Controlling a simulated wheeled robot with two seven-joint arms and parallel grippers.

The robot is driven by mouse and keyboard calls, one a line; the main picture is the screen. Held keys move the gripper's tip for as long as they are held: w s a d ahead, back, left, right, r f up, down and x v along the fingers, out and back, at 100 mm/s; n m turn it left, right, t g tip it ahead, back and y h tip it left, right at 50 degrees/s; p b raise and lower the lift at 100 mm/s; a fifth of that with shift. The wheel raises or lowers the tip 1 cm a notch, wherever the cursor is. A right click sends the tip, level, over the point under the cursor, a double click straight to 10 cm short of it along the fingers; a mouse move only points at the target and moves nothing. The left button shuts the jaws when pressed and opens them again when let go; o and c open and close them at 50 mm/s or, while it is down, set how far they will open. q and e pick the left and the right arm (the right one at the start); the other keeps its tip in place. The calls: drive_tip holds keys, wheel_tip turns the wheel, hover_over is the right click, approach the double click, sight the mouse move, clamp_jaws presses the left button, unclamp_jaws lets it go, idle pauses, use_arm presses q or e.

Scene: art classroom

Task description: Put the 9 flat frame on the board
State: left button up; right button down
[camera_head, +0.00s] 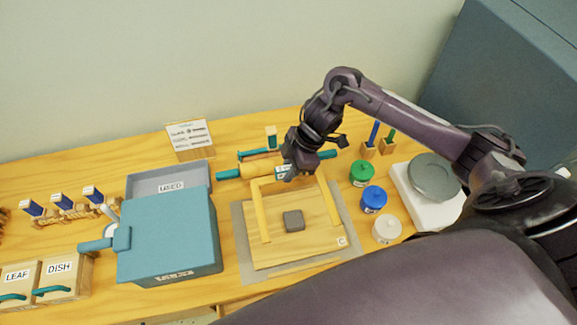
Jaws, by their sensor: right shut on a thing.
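A yellow flat frame (260,212) has two long side bars and a cross bar at the far end. Its side bars lie over the wooden board (285,257), one on each side of a dark grey block (294,221). I cannot tell whether the frame touches the board. My right gripper (295,172) is shut on the far end of the frame, and the wrist hides part of the cross bar. A white tag (282,170) shows beside the fingers, but I cannot read it clearly. My left gripper is not in view.
A rolling pin (232,173) with teal handles lies behind the board. A teal box (165,240) and grey "USED" tray (170,186) stand left. Green (362,173), blue (373,199) and white (386,229) jars stand right, before a scale (421,208).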

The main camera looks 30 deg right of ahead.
wheel_tip(320, 180, down, 5)
drive_tip(key=b, duration=0.4)
drive_tip(key=shift+b, duration=0.35)
drive_tip(key=shift+f+b, duration=0.7)
drive_tip(key=shift+f, duration=0.45)
drive_tip(key=c, duration=1.3)
unclamp_jaws()
drive_tip(key=shift+o, duration=0.2)
wheel_tip(320, 180, up, 8)
drive_tip(key=p, duration=0.8)
drive_tip(key=shift+r, duration=0.1)
